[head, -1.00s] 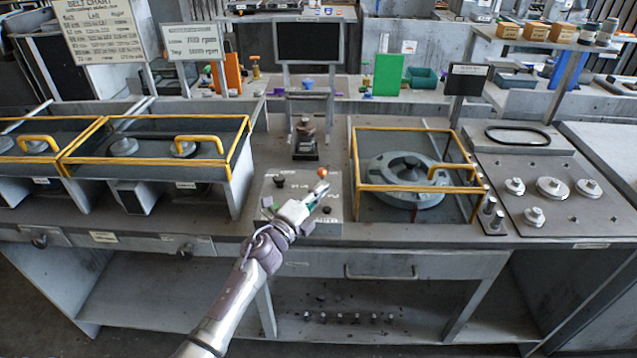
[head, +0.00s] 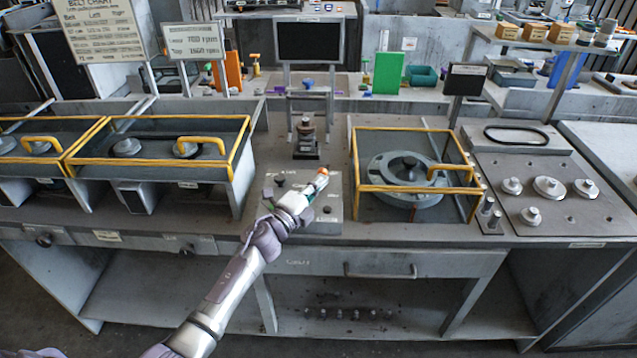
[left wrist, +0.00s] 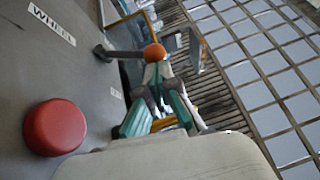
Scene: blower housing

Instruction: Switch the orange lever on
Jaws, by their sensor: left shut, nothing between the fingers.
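The orange lever shows in the left wrist view as a grey rod ending in an orange ball (left wrist: 154,53), standing out from a grey control panel. In the head view the orange ball (head: 323,171) is at the tip of my left gripper (head: 318,181), over the grey control box (head: 325,228). My left gripper is shut and empty. In the left wrist view its fingertips (left wrist: 156,72) line up right at the ball; I cannot tell whether they touch it. The lever's rod is hidden in the head view. My right gripper is not in view.
A red button (left wrist: 56,127) stands out from the panel beside a "WHEEL" label (left wrist: 52,24). A yellow-framed guard (head: 415,192) around a round housing is right of the box. Another yellow-framed guard (head: 150,166) is to the left. A small post (head: 306,140) stands behind the box.

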